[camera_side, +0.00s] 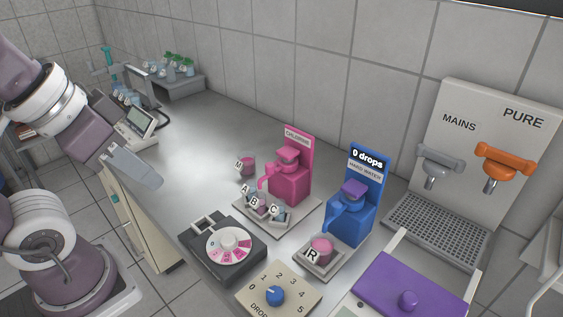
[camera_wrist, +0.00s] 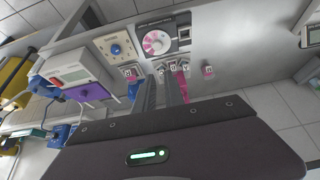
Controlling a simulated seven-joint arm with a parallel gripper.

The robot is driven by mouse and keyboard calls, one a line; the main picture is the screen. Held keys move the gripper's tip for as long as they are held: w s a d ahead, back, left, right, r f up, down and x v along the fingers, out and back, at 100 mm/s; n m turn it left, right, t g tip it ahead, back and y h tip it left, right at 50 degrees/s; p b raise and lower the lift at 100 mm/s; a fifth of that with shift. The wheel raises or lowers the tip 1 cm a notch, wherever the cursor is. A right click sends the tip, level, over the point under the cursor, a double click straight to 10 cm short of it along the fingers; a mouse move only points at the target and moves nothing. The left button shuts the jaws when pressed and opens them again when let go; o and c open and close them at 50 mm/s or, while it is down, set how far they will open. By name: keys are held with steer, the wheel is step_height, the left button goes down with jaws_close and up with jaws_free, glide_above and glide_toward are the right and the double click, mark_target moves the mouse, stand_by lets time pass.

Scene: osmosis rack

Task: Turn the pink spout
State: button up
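The pink dispenser (camera_side: 291,181) stands mid-counter in the side view. Its pink spout (camera_side: 266,184) points left, over a small tray of vials marked A, B and C (camera_side: 262,205). In the wrist view the pink dispenser (camera_wrist: 183,86) shows as a narrow strip beside a fingertip, partly hidden by my finger. My gripper (camera_side: 155,181) is at the left in the side view, above the counter's front edge and well apart from the spout. In the wrist view, my gripper (camera_wrist: 160,88) has a gap between its fingers and nothing between them.
A blue dispenser (camera_side: 353,213) reading "0 drops" stands right of the pink one, with vial R (camera_side: 321,248) before it. Vial M (camera_side: 247,166) stands left. A round-dial device (camera_side: 224,252) and a blue-knob drop selector (camera_side: 277,296) sit in front.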

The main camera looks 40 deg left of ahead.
steer(key=o, duration=0.5)
steer(key=shift+m+g, duration=0.3)
steer(key=shift+g, duration=0.4)
steer(key=w, duration=0.2)
steer(key=w+r, duration=0.1)
steer(key=w, duration=0.1)
steer(key=w+r, duration=0.1)
steer(key=w, duration=0.1)
steer(key=shift+w+a+r, duration=0.1)
steer(key=shift+w+a, duration=0.05)
steer(key=shift+a, duration=0.05)
steer(key=shift+c, duration=0.2)
steer(key=m+g, duration=0.2)
steer(key=g, duration=0.2)
glide_above(270, 163)
step_height(270, 163, down, 9)
steer(key=shift+d+f, duration=0.15)
steer(key=shift+f, duration=0.05)
step_height(270, 163, down, 7)
steer(key=shift+r, duration=0.15)
steer(key=shift+f, duration=0.3)
steer(key=shift+c, duration=0.4)
jaws_close()
